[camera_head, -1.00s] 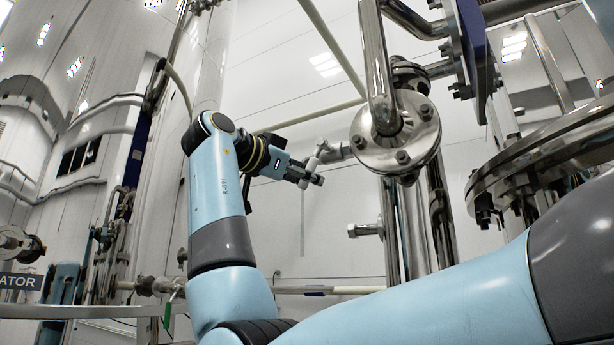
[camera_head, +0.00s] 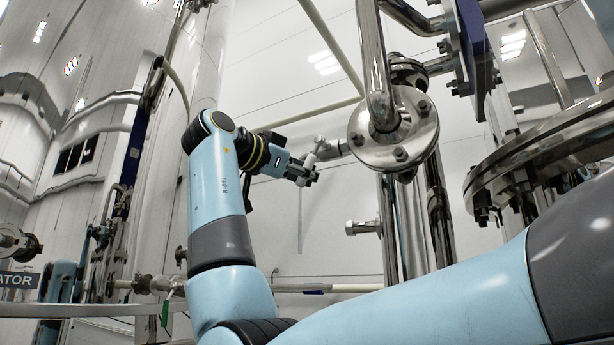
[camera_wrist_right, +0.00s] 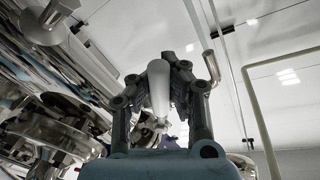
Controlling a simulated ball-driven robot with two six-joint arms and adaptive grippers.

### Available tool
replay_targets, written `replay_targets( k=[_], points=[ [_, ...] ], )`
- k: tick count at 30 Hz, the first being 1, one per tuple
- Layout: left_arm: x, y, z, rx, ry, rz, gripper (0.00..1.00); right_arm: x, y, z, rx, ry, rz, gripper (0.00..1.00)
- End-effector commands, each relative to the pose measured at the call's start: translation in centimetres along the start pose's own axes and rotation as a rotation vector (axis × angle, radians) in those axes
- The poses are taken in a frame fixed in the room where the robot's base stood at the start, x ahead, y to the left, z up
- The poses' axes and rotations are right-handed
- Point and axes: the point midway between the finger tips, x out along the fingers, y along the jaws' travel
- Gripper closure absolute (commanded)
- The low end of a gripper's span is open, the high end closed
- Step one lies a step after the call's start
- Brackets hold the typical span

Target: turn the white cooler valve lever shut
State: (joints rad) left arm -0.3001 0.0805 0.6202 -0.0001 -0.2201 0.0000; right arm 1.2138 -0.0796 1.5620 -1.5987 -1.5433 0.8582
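The white cooler valve lever (camera_head: 311,160) is a short pale bar hanging tilted from a small metal valve stem, left of a large round steel flange in the head view. My right gripper (camera_head: 306,173) is at this lever. In the right wrist view the lever (camera_wrist_right: 158,85) runs between the two dark fingers of my right gripper (camera_wrist_right: 160,95). The finger pads lie close against both its sides, and the gripper looks shut on it. The lever's lower end is partly hidden by the fingers in the head view. My left gripper is not in view.
The steel flange (camera_head: 392,130) and its pipe are just right of the lever. Vertical steel pipes (camera_head: 412,225) stand below it. A large flanged tank (camera_head: 540,150) fills the right side. A pale horizontal pipe (camera_head: 340,289) crosses below. Open space lies behind the lever.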

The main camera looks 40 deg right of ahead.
Motion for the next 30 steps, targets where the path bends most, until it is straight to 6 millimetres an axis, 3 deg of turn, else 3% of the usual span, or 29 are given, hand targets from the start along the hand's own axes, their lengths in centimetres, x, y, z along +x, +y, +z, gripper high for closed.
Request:
replay_targets(
  k=[21,30],
  points=[
    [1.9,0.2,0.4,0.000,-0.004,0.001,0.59,0.5,3.0,0.2,-0.404,0.068,-0.040,1.00],
    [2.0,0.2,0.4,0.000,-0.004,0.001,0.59,0.6,3.5,-0.1,-0.489,0.085,-0.050,1.00]
  ],
)
